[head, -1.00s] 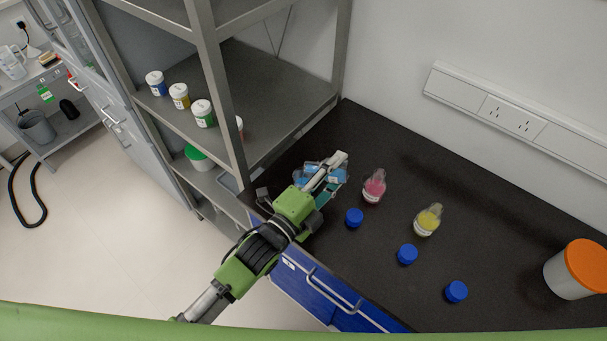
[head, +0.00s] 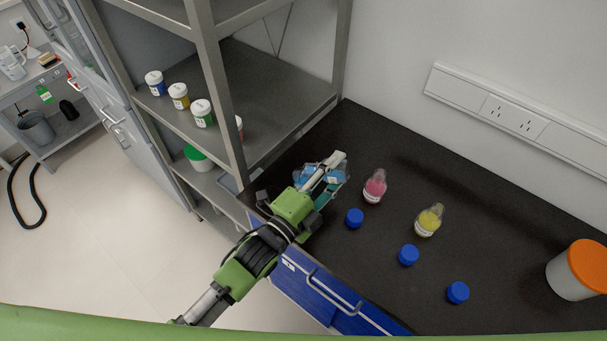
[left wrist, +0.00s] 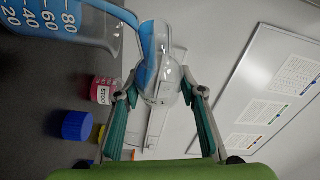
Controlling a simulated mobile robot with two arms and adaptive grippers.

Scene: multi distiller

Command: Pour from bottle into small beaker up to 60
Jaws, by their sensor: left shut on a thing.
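My left gripper (left wrist: 160,105) is shut on a clear bottle (left wrist: 162,70) with blue liquid, held tilted. In the left wrist view, a clear beaker (left wrist: 70,25) with white marks from 20 to 80 stands at the upper left and holds blue liquid. A blue stream runs between the bottle mouth and the beaker. The exact level against the marks is hard to read. In the head view my left gripper (head: 322,182) is over the far left part of the counter; its fingers partly hide the bottle and beaker. My right gripper is not in view.
A pink bottle (head: 375,187) and a yellow bottle (head: 429,220) stand open to the right on the dark counter (head: 460,190). Blue caps (head: 355,218) lie in front of them. A white tub with an orange lid (head: 578,270) is far right. A metal shelf (head: 215,95) rises close at left.

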